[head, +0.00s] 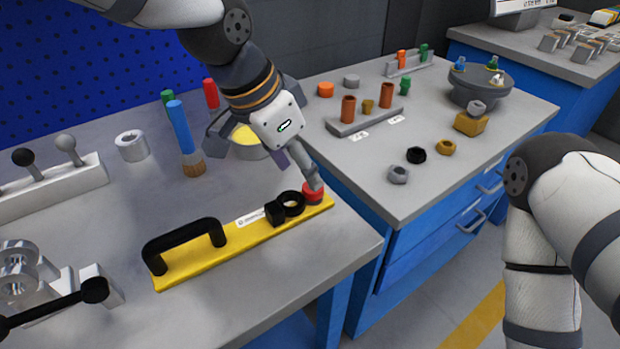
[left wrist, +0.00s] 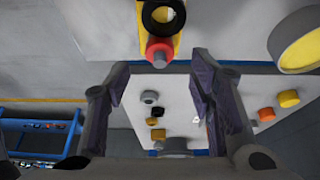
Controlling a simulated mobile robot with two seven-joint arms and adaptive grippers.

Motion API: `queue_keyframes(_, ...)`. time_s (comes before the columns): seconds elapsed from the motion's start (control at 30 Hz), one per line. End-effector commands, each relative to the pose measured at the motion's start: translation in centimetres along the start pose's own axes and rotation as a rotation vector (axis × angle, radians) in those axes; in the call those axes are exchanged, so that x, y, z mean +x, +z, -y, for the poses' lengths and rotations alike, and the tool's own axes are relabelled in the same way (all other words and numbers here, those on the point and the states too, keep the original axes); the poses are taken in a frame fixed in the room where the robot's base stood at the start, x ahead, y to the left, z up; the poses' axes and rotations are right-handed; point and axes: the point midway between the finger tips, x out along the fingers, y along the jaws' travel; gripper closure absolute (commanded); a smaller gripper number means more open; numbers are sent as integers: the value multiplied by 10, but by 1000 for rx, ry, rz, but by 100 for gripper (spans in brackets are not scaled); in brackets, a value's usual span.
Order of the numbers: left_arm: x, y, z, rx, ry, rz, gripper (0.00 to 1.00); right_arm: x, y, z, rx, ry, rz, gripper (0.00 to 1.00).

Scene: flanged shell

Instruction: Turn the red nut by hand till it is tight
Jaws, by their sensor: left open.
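The red nut (head: 313,192) sits at the far right end of the yellow plate (head: 205,257), past a black ring. In the left wrist view the red nut (left wrist: 158,50) shows with a grey round piece, just beyond the gap between my fingers. My left gripper (head: 303,172) points down at this end of the plate, one fingertip close over the nut and hiding part of it. The left gripper (left wrist: 162,75) is open with nothing between its fingers. I cannot tell whether a finger touches the nut. My right gripper is out of view; only the right arm shows.
The plate carries a black handle (head: 185,245) and a black ring (head: 291,203). A blue brush (head: 182,130) and a yellow-topped round container (head: 248,140) stand behind. A second bench (head: 440,125) with nuts and stands lies right, beyond a gap. The bench front is clear.

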Motion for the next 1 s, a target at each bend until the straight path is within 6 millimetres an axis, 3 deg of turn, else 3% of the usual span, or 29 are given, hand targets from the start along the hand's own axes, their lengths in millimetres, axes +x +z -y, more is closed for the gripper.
queue_keyframes(0.03,17,2,0,-1,7,8,51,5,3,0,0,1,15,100)
queue_keyframes(0.2,46,1,0,1,3,4,51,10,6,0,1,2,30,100)
queue_keyframes(0.57,54,-1,0,3,-1,-2,51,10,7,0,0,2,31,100)
queue_keyframes(0.8,54,-1,0,3,-1,-2,99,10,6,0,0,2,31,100)
queue_keyframes(1.0,54,-1,0,7,2,-2,99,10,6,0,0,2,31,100)
